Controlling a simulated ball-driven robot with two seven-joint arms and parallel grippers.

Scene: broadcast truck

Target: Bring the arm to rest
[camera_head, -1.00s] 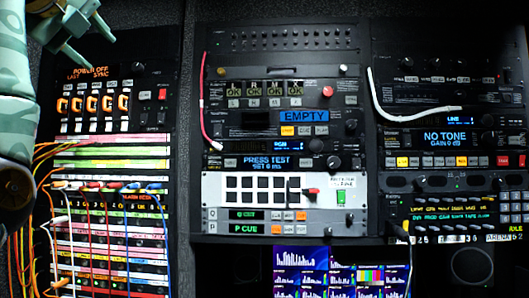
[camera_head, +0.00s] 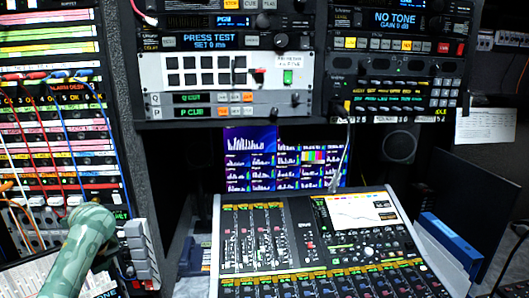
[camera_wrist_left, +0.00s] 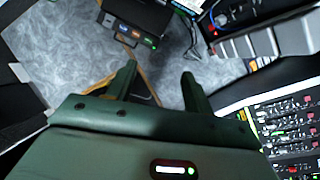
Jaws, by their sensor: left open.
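My left arm (camera_head: 84,248), pale green, shows in the head view at the lower left, in front of the patch rack. Its fingertips cannot be made out there. In the left wrist view my left gripper (camera_wrist_left: 157,86) is open, its two dark green fingers apart with nothing between them. Grey patterned floor lies below and beyond the fingers. My right gripper is in neither view.
A mixing console (camera_head: 300,262) stands at the bottom centre, below a lit monitor (camera_head: 250,172). Equipment racks hang above. A patch rack (camera_head: 60,130) with coloured cables is at the left. A dark box (camera_wrist_left: 140,22) with lit buttons lies beyond the fingers.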

